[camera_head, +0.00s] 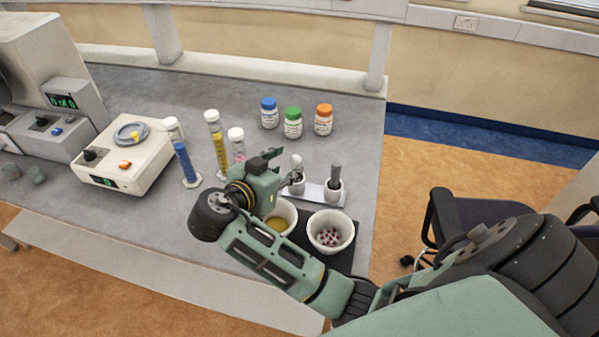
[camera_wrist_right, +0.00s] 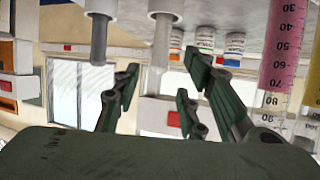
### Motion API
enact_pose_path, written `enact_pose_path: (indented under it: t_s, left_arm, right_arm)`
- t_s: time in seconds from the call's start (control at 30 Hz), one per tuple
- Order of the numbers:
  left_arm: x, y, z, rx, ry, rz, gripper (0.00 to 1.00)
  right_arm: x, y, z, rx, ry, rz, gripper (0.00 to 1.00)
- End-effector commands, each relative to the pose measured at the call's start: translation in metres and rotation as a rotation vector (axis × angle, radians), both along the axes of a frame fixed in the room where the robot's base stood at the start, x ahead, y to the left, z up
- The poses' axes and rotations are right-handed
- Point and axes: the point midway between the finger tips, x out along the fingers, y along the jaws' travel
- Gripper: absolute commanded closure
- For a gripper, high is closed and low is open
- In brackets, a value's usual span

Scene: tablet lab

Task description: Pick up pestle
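Two pestles stand upright in a small metal holder (camera_head: 317,193) near the table's right edge. One is a light pestle (camera_head: 297,168), the other a dark grey pestle (camera_head: 336,174). My right gripper (camera_head: 279,168) is open, just left of the light pestle. In the right wrist view, which is upside down, my open fingers (camera_wrist_right: 160,85) point toward the two pestle shafts; one pestle shaft (camera_wrist_right: 162,45) appears between them and another pestle shaft (camera_wrist_right: 99,38) to the left. No contact is visible. My left gripper is out of view.
Two mortars, one with yellowish contents (camera_head: 280,217) and one with dark reddish pieces (camera_head: 331,232), sit on a black mat in front of the holder. Several cylinders (camera_head: 217,142) stand left, and capped bottles (camera_head: 293,123) behind. A white device (camera_head: 125,155) is farther left.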

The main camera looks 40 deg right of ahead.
Motion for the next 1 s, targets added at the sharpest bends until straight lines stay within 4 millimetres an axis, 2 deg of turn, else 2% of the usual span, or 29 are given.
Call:
enact_pose_path:
  t_s: [0.1, 0.23, 0.43, 0.6, 0.7, 1.0]
  left_arm:
    - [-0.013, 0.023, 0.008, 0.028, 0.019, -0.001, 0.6]
    - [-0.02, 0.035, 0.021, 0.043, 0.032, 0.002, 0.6]
    - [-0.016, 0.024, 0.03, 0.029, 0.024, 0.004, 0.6]
    - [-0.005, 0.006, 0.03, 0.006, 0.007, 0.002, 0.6]
    - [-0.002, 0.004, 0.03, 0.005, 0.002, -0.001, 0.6]
    - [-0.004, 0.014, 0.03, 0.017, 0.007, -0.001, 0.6]
  right_arm:
    - [0.005, -0.012, -0.003, -0.004, 0.003, 0.0, 0.61]
    - [0.011, -0.027, -0.011, -0.005, 0.006, -0.001, 0.61]
    - [0.021, -0.047, -0.026, -0.001, 0.005, 0.0, 0.61]
    - [0.023, -0.05, -0.03, 0.001, 0.002, 0.002, 0.61]
    - [0.022, -0.05, -0.03, 0.001, 0.002, 0.002, 0.61]
    - [0.022, -0.05, -0.03, 0.001, 0.003, 0.001, 0.86]
